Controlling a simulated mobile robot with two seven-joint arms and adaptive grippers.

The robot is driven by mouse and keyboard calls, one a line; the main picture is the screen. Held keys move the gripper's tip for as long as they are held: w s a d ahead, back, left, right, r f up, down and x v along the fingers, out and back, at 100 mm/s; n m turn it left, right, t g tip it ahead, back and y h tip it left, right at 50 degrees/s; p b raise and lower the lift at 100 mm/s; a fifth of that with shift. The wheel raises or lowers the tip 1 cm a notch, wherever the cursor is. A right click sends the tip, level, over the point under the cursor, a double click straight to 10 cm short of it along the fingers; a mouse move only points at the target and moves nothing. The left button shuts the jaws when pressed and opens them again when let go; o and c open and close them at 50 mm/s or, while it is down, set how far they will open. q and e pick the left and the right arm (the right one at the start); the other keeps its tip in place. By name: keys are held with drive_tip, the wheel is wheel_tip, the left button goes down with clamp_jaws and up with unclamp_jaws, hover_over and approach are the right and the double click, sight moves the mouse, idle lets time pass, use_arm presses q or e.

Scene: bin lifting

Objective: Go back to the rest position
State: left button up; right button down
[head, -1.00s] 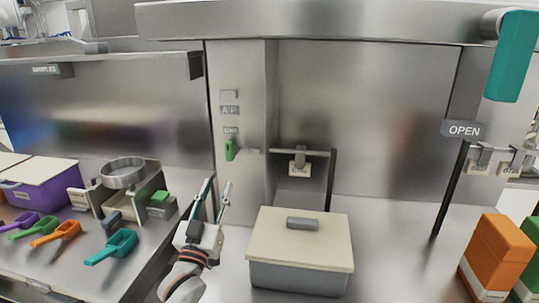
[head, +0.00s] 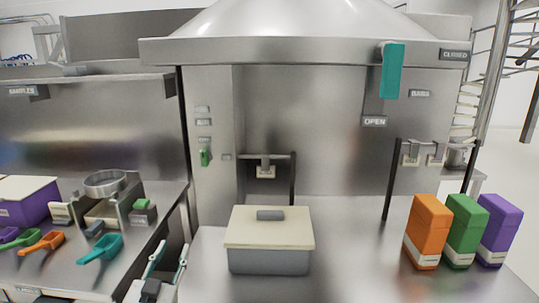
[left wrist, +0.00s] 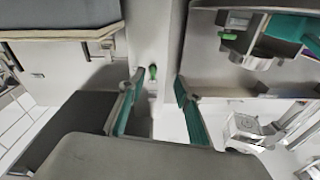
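My left gripper (head: 167,262) shows at the lower left of centre in the head view, in front of the gap between the left bench and the hood bench. Its two teal-lined fingers are apart, with nothing between them. In the left wrist view its fingers (left wrist: 155,100) also stand wide apart and empty. My right gripper is in neither view. A grey bin (head: 268,261) with a cream lid (head: 269,228) and a grey handle stands on the hood bench, to the right of my left gripper and apart from it.
Orange (head: 427,232), green (head: 467,232) and purple (head: 499,229) boxes stand at the right. A teal handle (head: 392,71) hangs by the OPEN sign. Coloured scoops, a round sieve (head: 107,182) and a purple bin (head: 22,203) sit on the left bench. The bench between bin and boxes is clear.

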use_arm(q)
drive_tip(key=s+f+g, duration=0.1)
drive_tip(key=f, duration=0.1)
drive_tip(key=s+a+f+m+g, duration=0.1)
drive_tip(key=s+f, duration=0.1)
drive_tip(key=s+a+f+g, duration=0.1)
drive_tip(key=s+f, duration=0.1)
drive_tip(key=f, duration=0.1)
drive_tip(key=shift+s+a+y, duration=0.1)
drive_tip(key=shift+s+y, duration=0.15)
drive_tip(key=shift+y, duration=0.15)
drive_tip(key=s+a+f+m+g+y, duration=0.1)
drive_tip(key=s+a+f+g, duration=0.25)
drive_tip(key=s, duration=0.45)
drive_tip(key=s+a+f+m+g+y, duration=0.2)
drive_tip(key=s+a+f+g, duration=0.15)
drive_tip(key=s, duration=0.55)
drive_tip(key=s+a+f+m+g+y, duration=0.15)
drive_tip(key=s+f, duration=0.25)
drive_tip(key=s, duration=0.4)
drive_tip(key=w+d+f+n+t+h, duration=0.1)
drive_tip(key=d+f+n+t+h, duration=0.2)
drive_tip(key=d+f+h, duration=0.5)
drive_tip(key=d+f, duration=0.5)
drive_tip(key=d, duration=0.2)
drive_tip(key=shift+w+d+f, duration=0.25)
drive_tip(key=shift+w+f, duration=0.05)
drive_tip(key=shift+f, duration=0.1)
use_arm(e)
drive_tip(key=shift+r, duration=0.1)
